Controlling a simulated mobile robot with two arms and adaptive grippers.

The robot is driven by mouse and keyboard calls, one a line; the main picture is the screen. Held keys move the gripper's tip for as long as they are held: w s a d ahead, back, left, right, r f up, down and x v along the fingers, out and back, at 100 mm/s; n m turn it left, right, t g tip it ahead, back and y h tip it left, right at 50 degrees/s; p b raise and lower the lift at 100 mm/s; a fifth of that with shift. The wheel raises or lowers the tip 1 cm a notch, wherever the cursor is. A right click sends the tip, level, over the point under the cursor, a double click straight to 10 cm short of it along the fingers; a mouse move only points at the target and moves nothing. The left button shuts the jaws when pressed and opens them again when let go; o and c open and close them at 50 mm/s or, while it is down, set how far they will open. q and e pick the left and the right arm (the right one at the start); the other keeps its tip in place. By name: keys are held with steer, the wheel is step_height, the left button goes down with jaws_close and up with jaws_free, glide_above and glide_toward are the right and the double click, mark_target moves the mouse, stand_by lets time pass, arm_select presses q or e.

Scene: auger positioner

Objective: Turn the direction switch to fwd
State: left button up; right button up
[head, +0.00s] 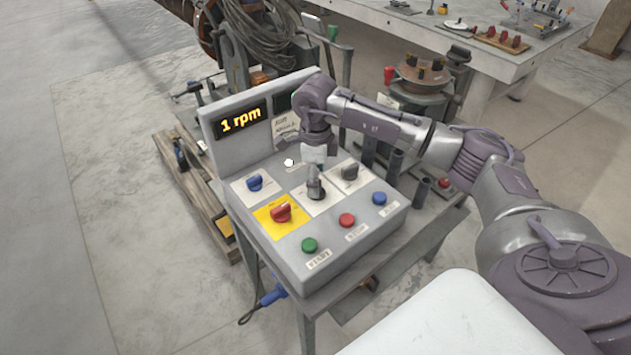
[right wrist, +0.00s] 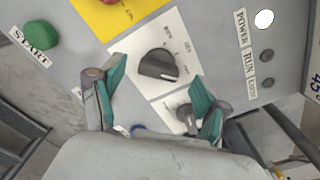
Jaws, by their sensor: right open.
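The panel's middle white plate carries a dark grey rotary knob (head: 315,188), which also shows in the right wrist view (right wrist: 158,66) with a pale pointer mark on its lower right end. Its small labels are too blurred to read, so I cannot confirm it is the direction switch. A second grey knob (head: 349,172) sits on the plate behind it, partly hidden by the fingers in the wrist view (right wrist: 185,117). My right gripper (right wrist: 157,88) is open and empty, its teal fingers apart and clear of the middle knob. My left gripper is out of view.
The panel has a blue knob (head: 255,182), a red knob (head: 281,212) on yellow, and green (head: 309,245), red (head: 347,220) and blue (head: 379,198) buttons. The display (head: 241,121) reads 1 rpm. A white indicator lamp (right wrist: 264,19) is lit. Machinery stands behind.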

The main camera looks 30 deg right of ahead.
step_height(320, 180, up, 10)
stand_by(0.3)
stand_by(0.5)
